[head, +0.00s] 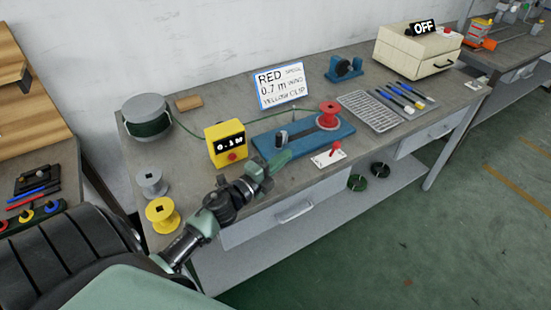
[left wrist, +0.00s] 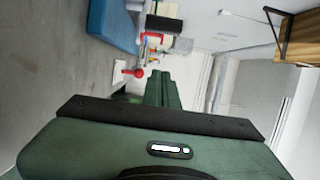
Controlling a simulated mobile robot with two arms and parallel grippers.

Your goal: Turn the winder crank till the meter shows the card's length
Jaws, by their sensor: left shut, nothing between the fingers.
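The winder is a blue base (head: 300,138) with a red spool (head: 328,115) on it and a dark crank knob (head: 281,138) at its left end. The yellow meter (head: 226,143) reads 0.1 M. The white card (head: 281,86) reads red spool, 0.7 m wind, yellow clip. My left gripper (head: 282,159) is shut and empty, at the front left edge of the blue base near the crank; I cannot tell whether it touches. The left wrist view shows its fingers (left wrist: 158,88) together, with the blue base (left wrist: 112,25) beside them. My right gripper is not in view.
A drum of green cable (head: 148,118) stands at the back left, its cable running behind the meter. Grey (head: 151,182) and yellow (head: 162,214) spools stand at the front left. A red-knobbed white plate (head: 328,157) lies before the base. A ribbed tray (head: 369,110) lies right.

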